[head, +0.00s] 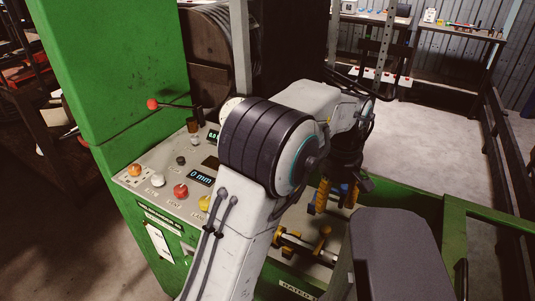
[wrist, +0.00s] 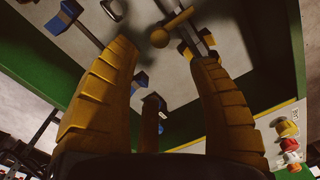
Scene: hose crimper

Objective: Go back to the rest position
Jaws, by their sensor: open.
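My gripper (head: 335,194) is open, with yellow ribbed fingers pointing down. In the head view it hangs above the green machine's grey work surface, right of the control panel. In the wrist view its fingers (wrist: 165,75) stand wide apart with nothing held between them. Below is a metal rod fitting with a yellow ball knob (wrist: 159,38), which also shows in the head view (head: 325,231). My arm is stretched forward across the middle of the head view and hides part of the panel and the machine.
The green crimper cabinet (head: 110,60) stands left. Its control panel (head: 145,181) carries buttons, a lever with a red knob (head: 152,104) and a display reading 0 mm. A green frame rail (head: 490,212) runs at the right. Benches (head: 455,33) stand far back beyond open floor (head: 430,140).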

